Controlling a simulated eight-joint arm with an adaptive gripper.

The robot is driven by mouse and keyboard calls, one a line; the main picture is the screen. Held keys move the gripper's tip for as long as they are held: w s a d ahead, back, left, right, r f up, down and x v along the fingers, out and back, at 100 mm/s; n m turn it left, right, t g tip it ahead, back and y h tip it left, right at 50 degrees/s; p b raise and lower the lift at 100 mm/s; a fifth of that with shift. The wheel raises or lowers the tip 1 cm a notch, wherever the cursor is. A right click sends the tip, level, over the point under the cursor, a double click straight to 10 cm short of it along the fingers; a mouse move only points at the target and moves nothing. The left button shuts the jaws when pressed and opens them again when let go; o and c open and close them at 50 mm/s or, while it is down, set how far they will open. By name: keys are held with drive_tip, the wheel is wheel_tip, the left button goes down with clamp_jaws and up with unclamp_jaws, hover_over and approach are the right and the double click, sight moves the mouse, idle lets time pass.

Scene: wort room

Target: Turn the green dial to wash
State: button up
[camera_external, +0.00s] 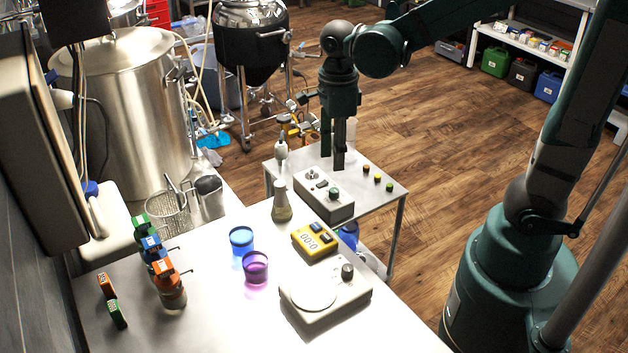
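The green dial (334,193) sits on the top of a small light-grey control box (318,207) at the back edge of the work surface. The box also carries a silver knob (312,174) and a small dark switch. The labels around the dial are too small to read, so its setting cannot be told. My gripper (334,160) points straight down, its tips just above and behind the dial in the picture. Whether it touches the dial cannot be told. The two fingers look close together, with no object seen between them; the gap is hard to judge.
A flask (282,206) stands left of the box. A yellow timer (316,241), a scale (325,299) with a dark knob, a blue cup (241,240) and a purple cup (255,267) are nearer. Behind, a side table (352,162) bears small coloured buttons.

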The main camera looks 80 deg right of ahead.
drive_tip(key=shift+r, duration=0.75)
drive_tip(key=s+a+r+n+t, duration=0.2)
drive_tip(key=a+n, duration=0.5)
drive_tip(key=n, duration=0.8)
drive_tip(key=s+a+r+n+t, duration=0.3)
drive_tip(key=a+r+n+t, duration=0.2)
drive_tip(key=n, duration=1.1)
drive_tip(key=a, duration=0.3)
drive_tip(key=shift+r, duration=0.4)
drive_tip(key=shift+a, duration=0.15)
drive_tip(key=shift+c, duration=0.3)
idle(1.2)
